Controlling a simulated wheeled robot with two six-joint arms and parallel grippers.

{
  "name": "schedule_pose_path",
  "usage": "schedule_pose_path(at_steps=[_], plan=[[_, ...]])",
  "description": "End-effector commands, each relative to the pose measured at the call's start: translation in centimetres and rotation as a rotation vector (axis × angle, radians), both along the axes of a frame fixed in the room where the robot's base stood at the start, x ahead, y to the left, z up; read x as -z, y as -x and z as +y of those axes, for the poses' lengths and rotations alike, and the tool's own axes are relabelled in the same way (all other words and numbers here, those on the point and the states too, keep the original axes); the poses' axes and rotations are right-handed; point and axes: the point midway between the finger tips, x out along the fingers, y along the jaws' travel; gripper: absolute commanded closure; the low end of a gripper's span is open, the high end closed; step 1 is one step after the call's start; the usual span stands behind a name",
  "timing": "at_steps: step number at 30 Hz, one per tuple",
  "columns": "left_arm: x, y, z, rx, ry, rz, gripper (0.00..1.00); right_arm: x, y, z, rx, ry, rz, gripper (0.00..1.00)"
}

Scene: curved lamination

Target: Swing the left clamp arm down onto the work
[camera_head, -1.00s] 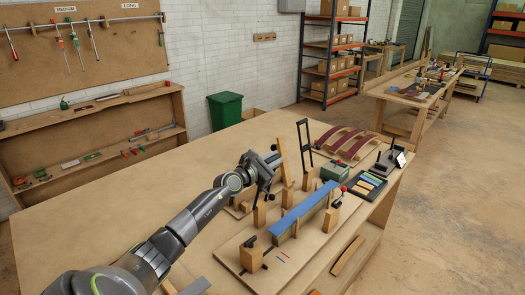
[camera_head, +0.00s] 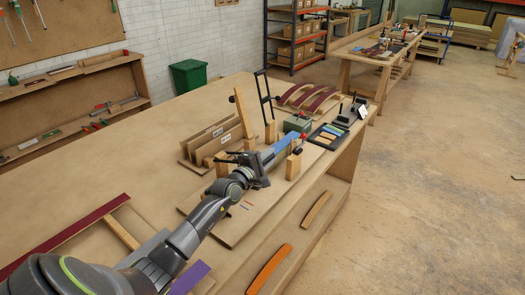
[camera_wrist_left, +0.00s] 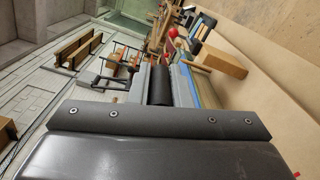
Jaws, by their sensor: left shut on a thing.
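My left gripper (camera_head: 258,170) is at the near end of the work, a blue strip (camera_head: 284,143) on a form on a wooden board (camera_head: 234,238). In the left wrist view its grey fingers (camera_wrist_left: 158,84) are shut on a black cylinder (camera_wrist_left: 157,88), which looks like the left clamp's handle. The blue strip (camera_wrist_left: 204,88) runs beside them. In the head view my gripper and forearm hide the left clamp, so its arm's angle cannot be told. The right gripper is not in view.
Wooden posts (camera_head: 293,166) stand close beside the strip. A box of upright panels (camera_head: 215,138) is behind it. A black tray of coloured pieces (camera_head: 328,135) and a green box (camera_head: 297,123) lie beyond. The table is bare at the back left.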

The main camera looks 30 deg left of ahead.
Motion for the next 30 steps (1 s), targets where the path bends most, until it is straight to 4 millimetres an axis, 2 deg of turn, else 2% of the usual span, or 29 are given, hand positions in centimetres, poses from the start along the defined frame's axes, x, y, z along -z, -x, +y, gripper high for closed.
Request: schedule_pose_path(at_steps=[1, 3, 12, 18, 30], plan=[[1.2, 0.0, -0.3, 0.001, 0.004, -0.006, 1.00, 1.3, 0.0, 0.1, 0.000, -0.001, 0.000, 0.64], [2.2, 0.0, -0.6, 0.000, 0.004, -0.007, 1.00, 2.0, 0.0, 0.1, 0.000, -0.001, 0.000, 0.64], [5.2, 0.0, -1.3, 0.001, 0.006, -0.007, 1.00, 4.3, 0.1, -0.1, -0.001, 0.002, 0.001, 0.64], [5.9, 0.0, -1.4, 0.002, 0.008, -0.008, 1.00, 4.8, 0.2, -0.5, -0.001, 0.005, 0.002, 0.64], [6.0, 0.0, -1.4, 0.002, 0.008, -0.008, 1.00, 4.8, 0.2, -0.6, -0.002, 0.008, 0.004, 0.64]])
